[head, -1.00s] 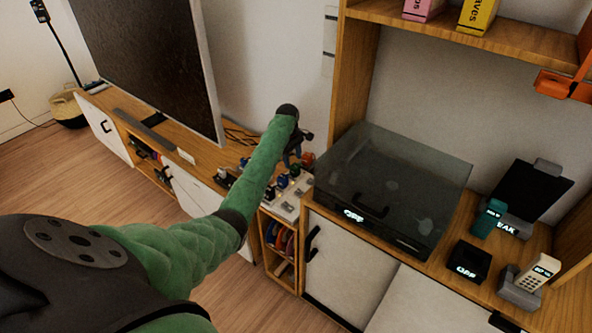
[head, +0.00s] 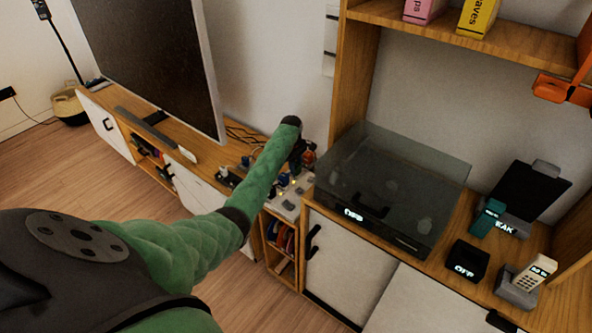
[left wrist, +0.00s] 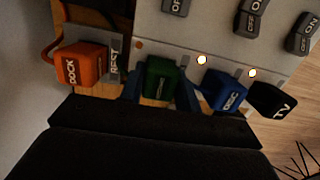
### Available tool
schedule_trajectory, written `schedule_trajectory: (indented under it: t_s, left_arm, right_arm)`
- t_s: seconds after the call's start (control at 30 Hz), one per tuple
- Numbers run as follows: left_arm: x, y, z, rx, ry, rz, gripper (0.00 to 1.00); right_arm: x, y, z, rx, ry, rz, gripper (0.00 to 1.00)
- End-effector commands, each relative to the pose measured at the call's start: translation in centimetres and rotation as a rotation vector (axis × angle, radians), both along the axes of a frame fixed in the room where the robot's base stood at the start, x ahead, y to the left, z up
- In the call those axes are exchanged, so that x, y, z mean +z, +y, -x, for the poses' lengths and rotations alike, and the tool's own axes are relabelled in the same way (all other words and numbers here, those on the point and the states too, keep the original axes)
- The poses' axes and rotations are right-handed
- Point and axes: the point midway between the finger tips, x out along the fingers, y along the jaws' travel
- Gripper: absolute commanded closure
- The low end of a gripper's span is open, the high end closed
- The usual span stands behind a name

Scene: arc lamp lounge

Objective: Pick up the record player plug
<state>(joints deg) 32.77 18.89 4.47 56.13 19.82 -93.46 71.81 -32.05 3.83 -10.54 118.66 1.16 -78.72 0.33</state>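Several block-shaped plugs stand in a row in the left wrist view: an orange plug marked DOCK (left wrist: 82,66), a green plug (left wrist: 161,80), a blue plug marked DISC (left wrist: 226,92) and a black plug marked TV (left wrist: 273,101). The green plug's label is hard to read, and I cannot tell which plug is the record player's. My left gripper (left wrist: 161,96) has one finger on each side of the green plug, close to its sides; whether they press on it is unclear. It also shows in the head view (head: 301,160), partly behind my arm. My right gripper is not in view.
The pale power strip (left wrist: 205,35) carries grey ON/OFF switches; two lights beside the blue and black plugs glow. A record player with a smoky lid (head: 395,185) stands to the right, near a wooden upright (head: 354,80). A television (head: 150,60) stands to the left.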

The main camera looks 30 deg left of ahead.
Motion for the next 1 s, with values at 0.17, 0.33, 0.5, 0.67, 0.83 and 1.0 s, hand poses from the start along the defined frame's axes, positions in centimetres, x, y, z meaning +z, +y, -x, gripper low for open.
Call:
schedule_trajectory:
  t_s: [0.17,0.33,0.5,0.67,0.83,1.0]
  left_arm:
    - [0.0,0.0,0.0,0.000,0.000,0.000,0.93]
    - [0.2,0.0,0.0,0.000,-0.001,0.000,0.93]
    - [2.1,0.1,-0.1,0.000,-0.004,-0.001,0.93]
    - [5.1,0.0,-0.1,0.000,-0.004,-0.001,0.93]
    - [7.8,0.0,-0.1,-0.001,-0.003,0.000,0.93]
    - [9.8,0.0,0.0,0.000,-0.001,0.000,0.93]
  right_arm:
    - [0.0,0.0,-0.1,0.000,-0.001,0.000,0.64]
    - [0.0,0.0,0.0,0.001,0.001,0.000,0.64]
    - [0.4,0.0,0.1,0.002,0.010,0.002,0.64]
    - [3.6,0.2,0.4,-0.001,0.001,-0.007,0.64]
    - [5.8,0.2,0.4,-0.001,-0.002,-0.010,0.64]
    - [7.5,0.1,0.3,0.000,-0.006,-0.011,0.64]
